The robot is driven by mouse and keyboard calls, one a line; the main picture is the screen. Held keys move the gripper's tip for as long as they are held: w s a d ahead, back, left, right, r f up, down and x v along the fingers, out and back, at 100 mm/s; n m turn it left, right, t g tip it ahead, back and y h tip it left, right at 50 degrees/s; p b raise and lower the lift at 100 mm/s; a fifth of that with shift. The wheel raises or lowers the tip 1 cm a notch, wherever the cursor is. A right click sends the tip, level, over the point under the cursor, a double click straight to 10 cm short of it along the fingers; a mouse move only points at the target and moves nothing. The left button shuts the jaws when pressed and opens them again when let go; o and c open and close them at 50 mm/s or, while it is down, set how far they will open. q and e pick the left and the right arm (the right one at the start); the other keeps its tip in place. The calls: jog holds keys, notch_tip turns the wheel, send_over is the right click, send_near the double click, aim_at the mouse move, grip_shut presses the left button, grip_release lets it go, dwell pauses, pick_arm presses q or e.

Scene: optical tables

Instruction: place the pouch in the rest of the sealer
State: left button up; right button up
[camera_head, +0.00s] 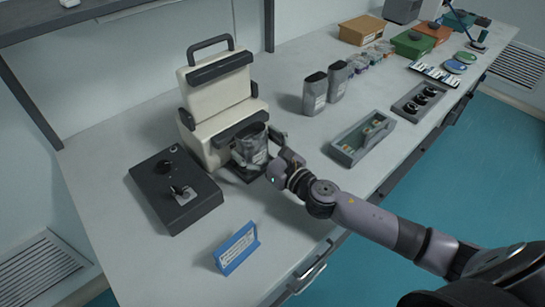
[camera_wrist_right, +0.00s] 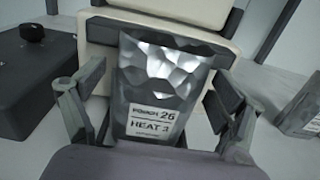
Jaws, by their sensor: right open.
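The sealer (camera_head: 215,95) is a cream machine with dark bars and a handle, standing on the bench at the left. The pouch (camera_head: 250,150) is silver-grey with a white label, and it stands upright at the sealer's front, below the dark bar. In the right wrist view the pouch (camera_wrist_right: 165,85) reads "HEAT" on its label. My right gripper (camera_head: 270,152) is at the pouch; in the wrist view its fingers (camera_wrist_right: 158,125) are apart on either side of it, with gaps visible. The rest under the pouch is mostly hidden. My left gripper is not in view.
A dark control box (camera_head: 175,190) stands left of the sealer. A blue sign (camera_head: 236,248) is in front. Two grey pouches (camera_head: 315,94) stand behind right, and a grey tray (camera_head: 362,139) lies to the right. The bench front between sign and box is clear.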

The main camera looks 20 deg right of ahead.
jog(key=b+v, duration=0.2)
jog(key=v, duration=0.7)
jog(key=shift+s+f, duration=0.15)
jog(key=shift+b+v, duration=0.4)
jog(key=shift+v, duration=0.35)
jog(key=shift+r, duration=0.25)
jog(key=shift+s+f, duration=0.1)
